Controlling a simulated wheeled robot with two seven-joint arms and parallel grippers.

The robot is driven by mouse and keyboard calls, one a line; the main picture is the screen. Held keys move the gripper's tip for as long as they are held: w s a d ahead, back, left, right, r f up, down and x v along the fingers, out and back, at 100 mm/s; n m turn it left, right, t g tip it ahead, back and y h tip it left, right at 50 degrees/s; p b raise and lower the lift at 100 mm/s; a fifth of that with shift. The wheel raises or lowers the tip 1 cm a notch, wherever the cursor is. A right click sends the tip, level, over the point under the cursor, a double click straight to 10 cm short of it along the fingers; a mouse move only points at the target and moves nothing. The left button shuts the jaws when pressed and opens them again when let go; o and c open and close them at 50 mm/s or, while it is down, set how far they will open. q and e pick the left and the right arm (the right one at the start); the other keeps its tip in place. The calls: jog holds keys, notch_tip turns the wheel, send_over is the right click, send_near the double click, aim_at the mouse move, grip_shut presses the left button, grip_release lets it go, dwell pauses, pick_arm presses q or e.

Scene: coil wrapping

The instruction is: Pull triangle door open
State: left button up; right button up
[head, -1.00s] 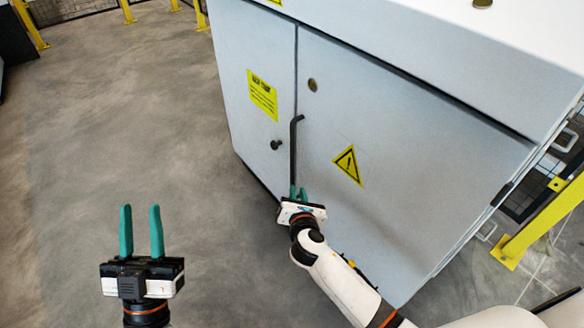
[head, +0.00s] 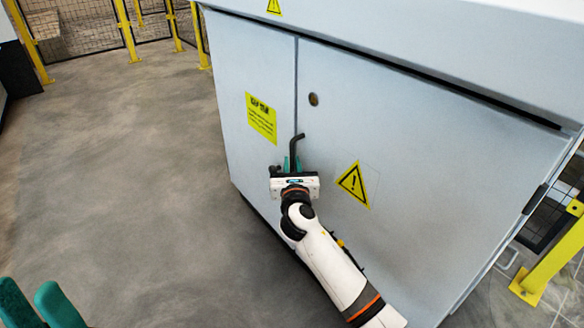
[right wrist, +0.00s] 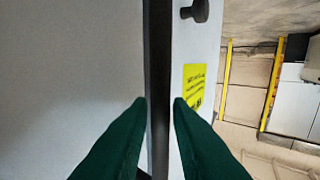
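The triangle door (head: 420,170) is the grey right-hand cabinet panel with a yellow warning triangle (head: 353,185). It looks closed, flush with the left panel. Its dark vertical handle (head: 296,143) is by the seam; the handle (right wrist: 158,60) also runs down the right wrist view. My right gripper (head: 292,163) is at the handle. In the right wrist view, its green fingers (right wrist: 160,105) stand on either side of the bar, with what seem thin gaps; contact is unclear. My left gripper (head: 30,300) is at the bottom left, partly cut off, fingers apart and empty.
The left panel (head: 245,70) carries a yellow text label (head: 261,118); its dark knob (right wrist: 200,10) shows in the right wrist view. Grey floor (head: 110,160) lies open to the left. Yellow fence posts (head: 127,30) stand behind, and a yellow post (head: 555,255) is at the right.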

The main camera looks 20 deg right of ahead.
jog(key=shift+w+d, duration=0.15)
jog(key=shift+w, duration=0.4)
grip_shut()
